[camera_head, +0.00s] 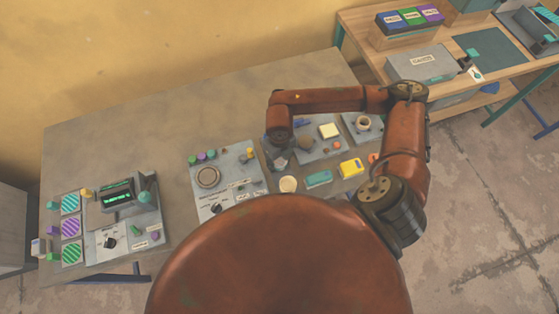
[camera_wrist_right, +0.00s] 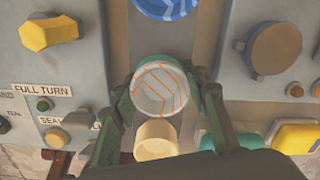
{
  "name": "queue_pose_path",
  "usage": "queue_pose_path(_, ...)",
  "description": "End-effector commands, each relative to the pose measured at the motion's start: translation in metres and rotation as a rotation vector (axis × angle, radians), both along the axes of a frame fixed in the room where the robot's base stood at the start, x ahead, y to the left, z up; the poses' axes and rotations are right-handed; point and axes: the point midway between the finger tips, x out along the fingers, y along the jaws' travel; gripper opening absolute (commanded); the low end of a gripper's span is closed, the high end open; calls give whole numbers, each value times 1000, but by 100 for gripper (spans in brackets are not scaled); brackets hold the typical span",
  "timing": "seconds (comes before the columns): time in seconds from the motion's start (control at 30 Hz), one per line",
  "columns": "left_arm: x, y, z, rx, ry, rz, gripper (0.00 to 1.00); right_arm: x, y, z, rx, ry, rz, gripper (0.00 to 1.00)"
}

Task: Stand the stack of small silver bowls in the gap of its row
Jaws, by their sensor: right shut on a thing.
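My right gripper (camera_wrist_right: 166,98) has its two green fingers closed on the sides of a round silver-grey piece (camera_wrist_right: 160,88). Its top carries thin orange lines. I cannot tell whether it is a stack of bowls, or whether it touches the surface below. In the head view my right gripper (camera_head: 279,146) is over the strip between two panels, and the held piece is hardly visible there. A cream cylinder (camera_wrist_right: 156,139) stands close to the held piece, below it in the wrist view. A blue-and-white round piece (camera_wrist_right: 166,6) lies further up the same strip. My left gripper is not in view.
A grey panel with a round dial (camera_head: 208,177) is left of the gripper. A teal piece (camera_head: 318,179) and a yellow piece (camera_head: 351,168) are near the front. The table's back left (camera_head: 120,130) is clear.

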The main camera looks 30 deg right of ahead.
Motion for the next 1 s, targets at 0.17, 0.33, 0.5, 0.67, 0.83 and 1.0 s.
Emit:
queue_pose_path(0.17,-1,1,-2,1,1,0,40,0,0,-3,0,0,0,44)
queue_pose_path(0.33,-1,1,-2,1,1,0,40,0,0,-2,0,0,0,56)
queue_pose_path(0.5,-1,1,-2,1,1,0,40,0,0,-2,0,0,0,58)
queue_pose_path(0.67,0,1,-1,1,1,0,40,0,0,-1,0,0,0,58)
queue_pose_path(0.83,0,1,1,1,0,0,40,1,0,16,-1,-3,0,58)
queue_pose_path(1.0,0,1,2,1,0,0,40,1,0,51,0,-4,1,58)
